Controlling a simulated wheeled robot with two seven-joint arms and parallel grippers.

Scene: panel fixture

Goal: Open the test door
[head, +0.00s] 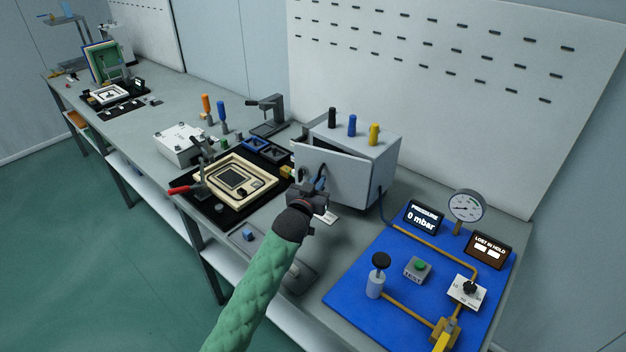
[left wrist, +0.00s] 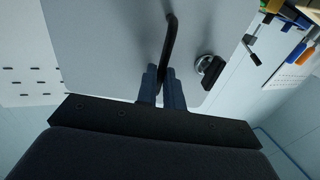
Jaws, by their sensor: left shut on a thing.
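The test door (head: 330,171) is the pale front panel of a grey box (head: 376,142) on the bench. Its top edge stands away from the box, so it looks slightly ajar. My left gripper (head: 319,190) is at the door's front. In the left wrist view the fingers (left wrist: 162,88) are shut on a dark bar handle (left wrist: 171,45) on the door (left wrist: 110,45). A round latch with a black knob (left wrist: 210,70) sits beside the handle. My right gripper is not in view.
A blue panel (head: 345,287) with a gauge (head: 467,206), pipes and a green button (head: 420,265) lies to the right. A cream frame fixture (head: 235,180) with a red-handled clamp (head: 180,189) stands to the left. Black, blue and yellow posts top the box.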

